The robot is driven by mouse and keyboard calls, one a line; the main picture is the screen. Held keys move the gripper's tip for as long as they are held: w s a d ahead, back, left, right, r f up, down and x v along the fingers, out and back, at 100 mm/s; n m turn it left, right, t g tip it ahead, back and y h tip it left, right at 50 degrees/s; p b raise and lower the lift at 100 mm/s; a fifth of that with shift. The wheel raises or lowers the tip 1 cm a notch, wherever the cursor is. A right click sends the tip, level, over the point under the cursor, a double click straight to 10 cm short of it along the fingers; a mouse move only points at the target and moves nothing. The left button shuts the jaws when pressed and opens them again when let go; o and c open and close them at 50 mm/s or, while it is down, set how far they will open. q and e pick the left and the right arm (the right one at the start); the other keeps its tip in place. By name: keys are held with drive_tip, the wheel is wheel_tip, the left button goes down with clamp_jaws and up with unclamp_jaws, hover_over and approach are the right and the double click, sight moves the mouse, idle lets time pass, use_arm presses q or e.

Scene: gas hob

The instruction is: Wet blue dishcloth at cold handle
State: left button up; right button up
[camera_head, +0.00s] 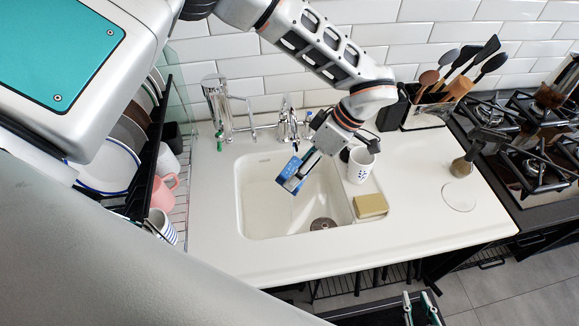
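The chrome tap (288,122) stands behind the basin, just behind and left of the gripper. A handle (308,118) shows at its right side, partly close to my arm; I cannot tell surely whether it is the cold one.
A spotted white mug (360,164) and a yellow sponge (370,206) stand right of the basin. A dish rack (152,165) is on the left. A utensil holder (425,108) and gas hob (530,150) are on the right. The front counter (330,257) is clear.

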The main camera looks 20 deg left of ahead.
use_arm(q)
drive_tip(key=s+d, duration=0.2)
drive_tip(key=d, duration=0.3)
drive_tip(key=shift+s, duration=0.4)
idle(1.3)
drive_tip(key=s+d+r+p, duration=0.2)
drive_tip(key=d+r, duration=0.2)
drive_tip(key=shift+s+d, duration=0.2)
drive_tip(key=shift+s, duration=0.05)
idle(0.6)
